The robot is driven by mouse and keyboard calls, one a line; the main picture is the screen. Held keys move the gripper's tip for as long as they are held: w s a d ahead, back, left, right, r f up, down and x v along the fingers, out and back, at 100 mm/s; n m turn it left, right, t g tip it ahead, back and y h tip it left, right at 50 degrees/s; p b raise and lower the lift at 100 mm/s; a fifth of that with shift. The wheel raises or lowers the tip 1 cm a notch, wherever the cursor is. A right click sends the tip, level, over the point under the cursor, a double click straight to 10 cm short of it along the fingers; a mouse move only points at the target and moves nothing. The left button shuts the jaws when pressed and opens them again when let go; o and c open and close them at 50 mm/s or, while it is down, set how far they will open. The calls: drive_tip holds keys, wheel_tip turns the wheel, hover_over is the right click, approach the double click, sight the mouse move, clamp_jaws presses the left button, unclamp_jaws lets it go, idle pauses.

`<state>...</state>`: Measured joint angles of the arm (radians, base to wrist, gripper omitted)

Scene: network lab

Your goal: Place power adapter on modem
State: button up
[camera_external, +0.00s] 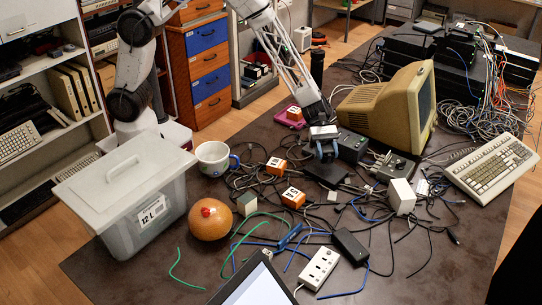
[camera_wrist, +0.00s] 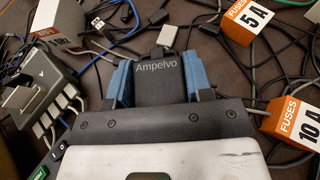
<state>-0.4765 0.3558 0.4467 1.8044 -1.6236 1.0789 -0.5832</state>
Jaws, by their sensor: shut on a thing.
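My gripper (camera_external: 324,150) is above the middle of the table, pointing down. In the wrist view its blue fingers (camera_wrist: 165,80) are shut on the power adapter (camera_wrist: 160,78), a black block marked "Ampelvo".
Orange fuse boxes (camera_external: 292,197) (camera_wrist: 246,20) stand beside the gripper. Loose cables cover the table. A black power brick (camera_external: 350,246) lies nearer the front.

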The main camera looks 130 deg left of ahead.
sight(327, 160)
drive_tip(key=shift+w, duration=0.2)
drive_tip(key=shift+f, duration=1.75)
drive_tip(key=shift+f, duration=0.15)
drive_tip(key=o, duration=1)
drive_tip(key=shift+s+a+r, duration=0.4)
drive_tip(key=v, duration=1.1)
